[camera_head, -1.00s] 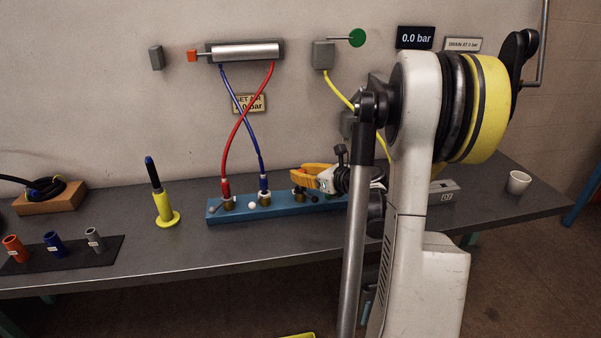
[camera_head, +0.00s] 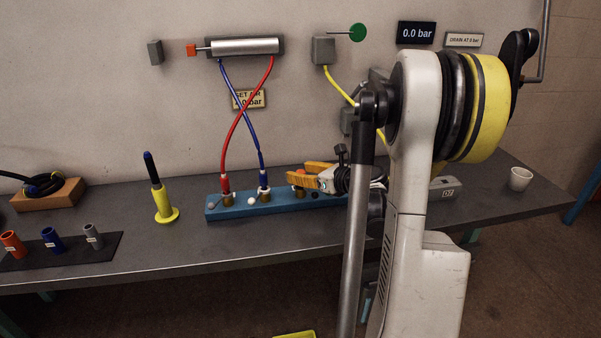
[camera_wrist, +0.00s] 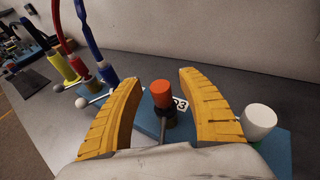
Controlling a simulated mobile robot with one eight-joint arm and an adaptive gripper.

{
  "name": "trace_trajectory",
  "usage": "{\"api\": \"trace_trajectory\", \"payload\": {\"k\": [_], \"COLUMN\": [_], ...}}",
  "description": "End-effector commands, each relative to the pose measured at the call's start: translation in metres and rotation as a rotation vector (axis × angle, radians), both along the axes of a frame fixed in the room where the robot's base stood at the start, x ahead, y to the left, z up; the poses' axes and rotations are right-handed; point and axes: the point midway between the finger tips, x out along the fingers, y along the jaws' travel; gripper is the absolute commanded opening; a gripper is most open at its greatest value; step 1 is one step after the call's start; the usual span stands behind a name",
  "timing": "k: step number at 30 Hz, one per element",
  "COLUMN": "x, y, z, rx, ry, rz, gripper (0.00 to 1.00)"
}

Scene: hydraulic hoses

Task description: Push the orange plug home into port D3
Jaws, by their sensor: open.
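The orange plug (camera_wrist: 161,94) stands upright at port D3, whose brass collar (camera_wrist: 166,115) shows just below it in the wrist view. Whether the plug is fully seated I cannot tell. The D3 label (camera_wrist: 181,103) lies beside it on the blue manifold (camera_wrist: 148,124). My gripper (camera_wrist: 158,82) is open, with its two yellow fingers on either side of the plug and apart from it. In the head view my gripper (camera_head: 300,175) is over the manifold (camera_head: 237,208), and the plug is mostly hidden behind it.
A red hose (camera_head: 229,145) and a blue hose (camera_head: 243,120) plug into the manifold left of my gripper. A white cylinder (camera_wrist: 258,121) stands to the right in the wrist view. A yellow stand (camera_head: 163,203) and coloured sockets (camera_head: 52,239) are further left on the bench.

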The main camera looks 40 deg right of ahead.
Motion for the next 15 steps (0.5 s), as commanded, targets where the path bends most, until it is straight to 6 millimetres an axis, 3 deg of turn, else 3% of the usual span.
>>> {"api": "trace_trajectory", "payload": {"k": [5,15], "x": [-0.020,-0.091], "y": [-0.002,-0.005], "z": [0.006,0.028], "rx": [0.000,0.000], "ry": [0.000,0.000], "rz": [-0.003,-0.004], "gripper": [0.47,0.47]}}
